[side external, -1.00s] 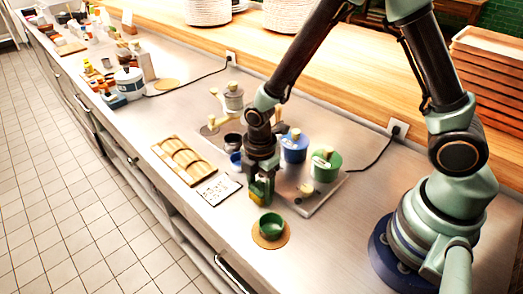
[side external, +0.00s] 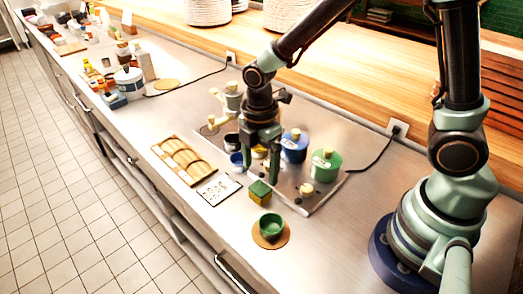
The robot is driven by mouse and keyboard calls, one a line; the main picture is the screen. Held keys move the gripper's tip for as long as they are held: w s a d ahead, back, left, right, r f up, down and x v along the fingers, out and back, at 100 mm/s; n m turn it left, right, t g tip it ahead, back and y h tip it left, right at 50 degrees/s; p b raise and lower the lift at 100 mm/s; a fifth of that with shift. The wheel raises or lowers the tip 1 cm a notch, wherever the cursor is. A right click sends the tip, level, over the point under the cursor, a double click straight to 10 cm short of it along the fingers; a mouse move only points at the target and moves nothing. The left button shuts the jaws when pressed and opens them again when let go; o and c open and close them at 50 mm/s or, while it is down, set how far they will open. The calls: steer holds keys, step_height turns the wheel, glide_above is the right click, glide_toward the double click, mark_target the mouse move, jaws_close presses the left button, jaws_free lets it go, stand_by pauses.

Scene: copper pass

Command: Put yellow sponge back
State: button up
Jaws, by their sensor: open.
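The yellow sponge (side external: 260,197) has a green top and sits on the steel counter by the near-left edge of the grey tray (side external: 302,206). I cannot tell if it touches the tray. My gripper (side external: 261,172) is open and empty, pointing down above and slightly behind the sponge, with its fingers apart. Something yellow (side external: 259,152) shows behind the fingers, mostly hidden.
A green bowl (side external: 271,225) stands on a round cork mat (side external: 271,242) in front. A white card (side external: 218,190) and a wooden rack (side external: 184,160) lie to the left. Blue (side external: 294,149) and green (side external: 326,166) canisters stand on the tray.

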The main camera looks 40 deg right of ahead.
mark_target(260, 188)
steer(key=s+d+r+m+t, duration=0.2)
steer(key=d+r+m, duration=0.3)
steer(key=r+m, duration=0.3)
steer(key=s+d+r+m+t, duration=0.3)
steer(key=d+r+m, duration=0.2)
steer(key=r+m, duration=0.4)
steer(key=shift+s+d+m+t, duration=0.15)
steer(key=shift+m+t, duration=0.15)
steer(key=shift+m, duration=0.2)
stand_by(0.5)
